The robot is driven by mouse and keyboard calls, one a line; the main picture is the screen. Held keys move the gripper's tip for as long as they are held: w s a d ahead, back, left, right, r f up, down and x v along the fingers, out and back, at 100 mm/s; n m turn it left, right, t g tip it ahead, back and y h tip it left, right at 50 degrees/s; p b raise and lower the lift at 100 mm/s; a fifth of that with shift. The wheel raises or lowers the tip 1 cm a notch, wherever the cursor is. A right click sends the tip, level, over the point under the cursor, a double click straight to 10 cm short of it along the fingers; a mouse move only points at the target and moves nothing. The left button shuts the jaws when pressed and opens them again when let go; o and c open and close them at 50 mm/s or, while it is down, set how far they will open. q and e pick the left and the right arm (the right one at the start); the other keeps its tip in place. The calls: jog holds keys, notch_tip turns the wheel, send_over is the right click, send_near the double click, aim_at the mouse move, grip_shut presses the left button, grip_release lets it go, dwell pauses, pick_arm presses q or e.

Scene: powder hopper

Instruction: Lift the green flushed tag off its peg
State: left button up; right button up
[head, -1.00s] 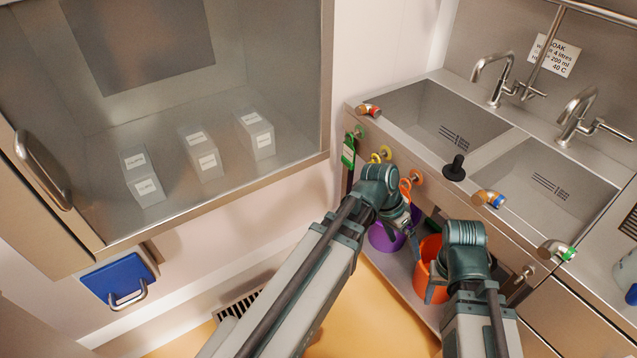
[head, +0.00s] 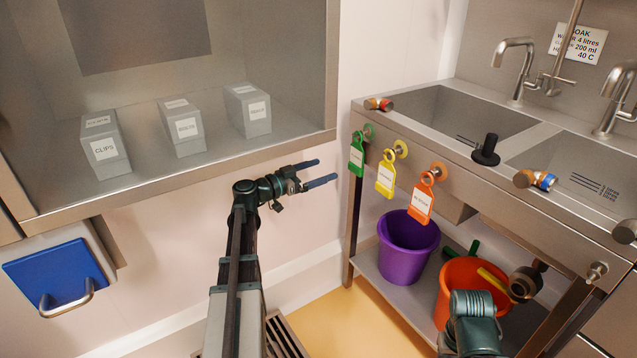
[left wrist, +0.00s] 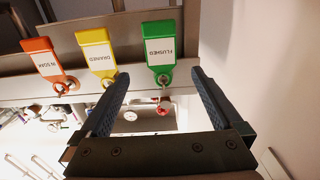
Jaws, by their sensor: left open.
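The green tag (head: 356,156) hangs by its ring from a peg (head: 368,131) at the left end of the sink front. In the left wrist view the green tag (left wrist: 160,45) reads "FLUSHED", appears upside down, and its ring is around the peg. My left gripper (head: 327,171) is open and empty, a short way left of the tag, with its fingers pointing toward it. In the left wrist view the tag's ring shows between the fingertips (left wrist: 158,73), beyond them. My right arm shows at the bottom right; its gripper fingers cannot be made out.
A yellow tag (head: 386,175) and an orange tag (head: 422,200) hang on neighbouring pegs to the right. A purple bucket (head: 406,250) and an orange bucket (head: 455,290) stand on the shelf below. A cabinet (head: 200,170) with labelled boxes is at left.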

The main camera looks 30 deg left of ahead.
aim_at(356, 154)
pick_arm(q)
jog(key=shift+a, duration=0.1)
jog(key=x, duration=1.3)
jog(key=shift+w+r, duration=0.1)
jog(key=shift+w, duration=0.25)
jog(key=c, duration=1.2)
jog(key=shift+r, duration=0.15)
jog(key=shift+r+p, duration=0.55)
jog(key=shift+p, duration=0.2)
jog(key=shift+s, duration=0.1)
